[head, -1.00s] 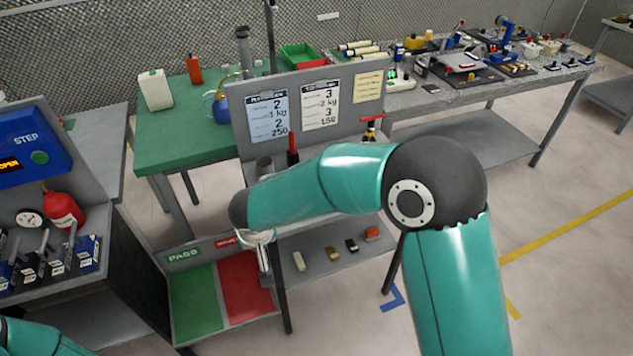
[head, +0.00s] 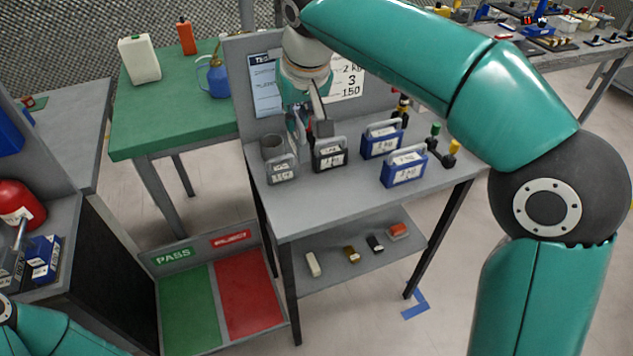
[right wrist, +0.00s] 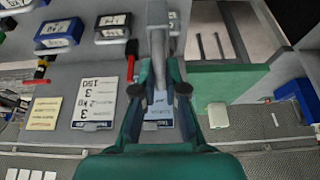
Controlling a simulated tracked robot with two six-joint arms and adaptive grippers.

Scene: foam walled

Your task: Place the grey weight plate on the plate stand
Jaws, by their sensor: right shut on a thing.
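My right gripper (head: 299,122) is over the back of the small grey table, in front of its upright panel. It is shut on a grey, hammer-like thing (head: 321,126), a bar with a wider block at its end. In the right wrist view this thing (right wrist: 158,45) stands out between the fingertips (right wrist: 161,95). I cannot tell whether it is the grey weight plate. I see no round plate and no clear plate stand. Part of the panel and tabletop is hidden behind my right arm. My left gripper is out of the picture.
The small table (head: 315,215) holds a grey cup (head: 272,147), a grey handled block (head: 282,169), a dark handled block (head: 329,155) and blue handled blocks (head: 403,167). The tabletop's front is clear. A green table (head: 160,125) stands behind left.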

